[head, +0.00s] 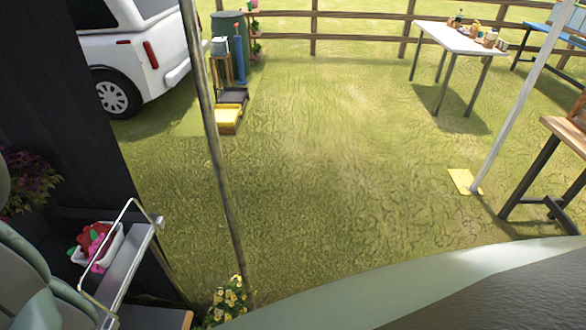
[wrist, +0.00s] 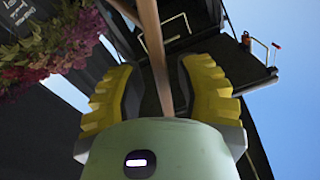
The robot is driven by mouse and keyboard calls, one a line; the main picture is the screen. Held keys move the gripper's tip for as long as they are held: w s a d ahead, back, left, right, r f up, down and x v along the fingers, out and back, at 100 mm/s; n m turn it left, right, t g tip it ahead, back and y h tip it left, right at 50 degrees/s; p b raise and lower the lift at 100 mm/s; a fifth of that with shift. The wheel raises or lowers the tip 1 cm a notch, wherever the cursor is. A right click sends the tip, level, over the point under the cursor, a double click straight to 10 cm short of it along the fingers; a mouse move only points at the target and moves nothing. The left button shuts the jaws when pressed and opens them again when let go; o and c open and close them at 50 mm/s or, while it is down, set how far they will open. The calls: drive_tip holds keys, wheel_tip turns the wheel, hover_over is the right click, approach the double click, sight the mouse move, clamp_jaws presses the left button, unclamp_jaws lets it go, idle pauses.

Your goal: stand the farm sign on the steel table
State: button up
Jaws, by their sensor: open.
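My gripper (wrist: 160,70) shows in the wrist view with its two yellow fingers apart. A brown pole (wrist: 151,35) runs down the picture between the fingers; I cannot tell whether it stands between them or behind them. No finger is visibly closed on it. A dark board with white writing (wrist: 17,10) is cut off at the top left of the wrist view; I cannot tell if it is the farm sign. In the head view a pale grey-topped table (head: 455,36) stands far right near the fence; I cannot tell if it is steel. My gripper is not recognisable there.
A thin pole (head: 213,140) stands upright left of centre. Yellow flowers (head: 228,303) are low in front. A white vehicle (head: 150,40) is at upper left. The middle grass is clear.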

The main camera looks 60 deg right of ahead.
drive_tip(key=b+v, duration=0.2)
drive_tip(key=v, duration=0.5)
drive_tip(key=shift+w, duration=0.1)
